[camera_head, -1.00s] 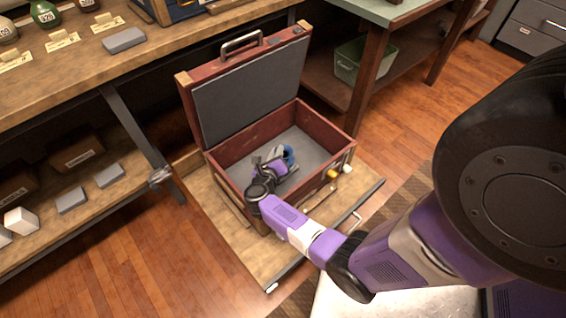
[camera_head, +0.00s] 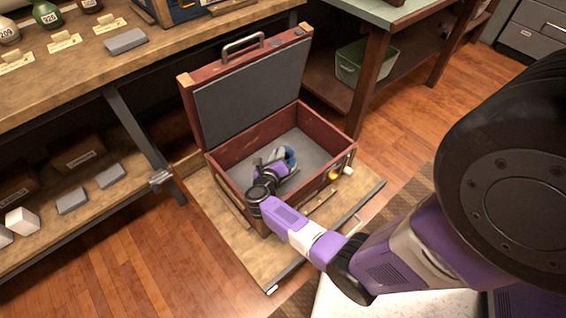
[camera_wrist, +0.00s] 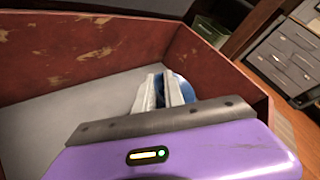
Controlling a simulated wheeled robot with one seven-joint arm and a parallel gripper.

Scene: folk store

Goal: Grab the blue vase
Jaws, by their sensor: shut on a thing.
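The blue vase (camera_head: 290,156) is inside the open red case (camera_head: 226,160), near the middle of its grey floor. Only part of the vase shows past my gripper (camera_head: 281,157). In the wrist view the blue vase (camera_wrist: 183,88) shows beyond and between the fingers of my gripper (camera_wrist: 168,82). The fingers are shut on it, low inside the case. The vase's far side and base are hidden, so I cannot tell whether it touches the floor.
The case's lid (camera_head: 255,90) stands open at the back. The case rests on a wooden pull-out board (camera_head: 245,250). A workbench (camera_head: 80,65) stands at the left. A green bin (camera_head: 350,65) sits on a shelf at the back right. Walls surround my gripper.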

